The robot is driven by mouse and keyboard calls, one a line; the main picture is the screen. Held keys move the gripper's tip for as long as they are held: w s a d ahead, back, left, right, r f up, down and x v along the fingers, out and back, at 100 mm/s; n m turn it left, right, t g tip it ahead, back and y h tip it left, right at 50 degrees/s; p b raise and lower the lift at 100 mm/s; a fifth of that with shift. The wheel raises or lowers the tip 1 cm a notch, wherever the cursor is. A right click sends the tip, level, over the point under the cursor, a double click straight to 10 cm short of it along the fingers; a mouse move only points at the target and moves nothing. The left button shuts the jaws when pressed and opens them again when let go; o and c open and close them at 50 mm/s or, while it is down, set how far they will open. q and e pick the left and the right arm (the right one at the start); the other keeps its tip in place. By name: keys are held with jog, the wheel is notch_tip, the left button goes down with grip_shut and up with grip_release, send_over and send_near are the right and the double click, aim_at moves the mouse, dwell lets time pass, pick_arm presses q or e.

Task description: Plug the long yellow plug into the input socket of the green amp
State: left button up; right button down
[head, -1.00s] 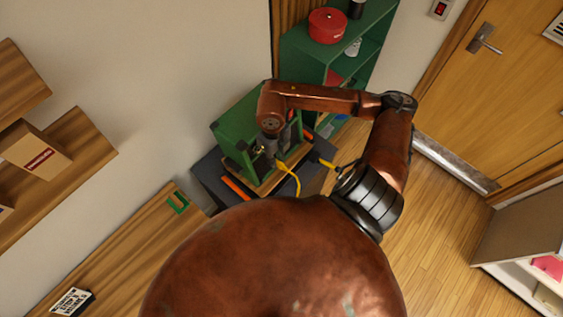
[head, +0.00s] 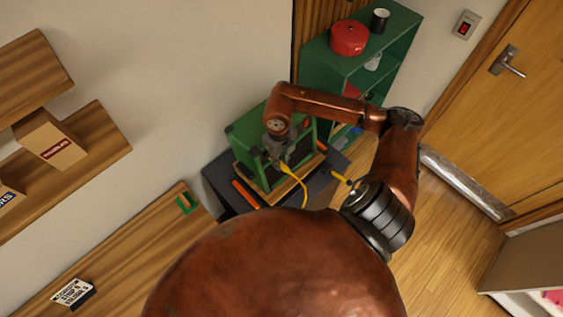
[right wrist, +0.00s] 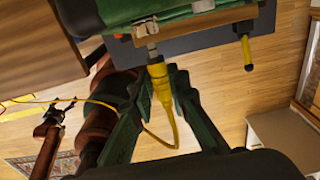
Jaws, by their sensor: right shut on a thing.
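The green amp (head: 246,130) stands on a dark table against the wall. Its lower edge shows at the top of the right wrist view (right wrist: 180,27). My right gripper (right wrist: 165,72) is shut on a yellow plug (right wrist: 159,82); it also shows in front of the amp in the head view (head: 278,152). The plug's silver tip points at the amp and overlaps its front edge; I cannot tell whether it is in a socket. A yellow cable trails from the plug. My left gripper (right wrist: 60,110) is small at the left of the wrist view; its jaws are unclear.
The dark table (head: 220,180) carries an orange strip beside the amp. A yellow-and-black handle-like piece (right wrist: 246,52) sticks out past the table edge. A green shelf (head: 400,45) with a red pot (head: 350,38) stands behind. The wooden floor (head: 450,240) to the right is clear.

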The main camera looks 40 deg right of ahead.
jog(key=shift+w+f+b, duration=0.1)
jog(key=shift+w+b, duration=0.1)
jog(key=shift+b, duration=0.15)
dwell(0.4)
jog(key=shift+w+a+f+b, duration=0.1)
jog(key=shift+w+f+b, duration=0.05)
jog(key=shift+w+b, duration=0.75)
dwell(1.7)
jog(key=c, duration=1.8)
grip_release()
jog(key=shift+o, duration=0.2)
notch_tip(320, 180, up, 12)
jog(key=shift+w, duration=0.35)
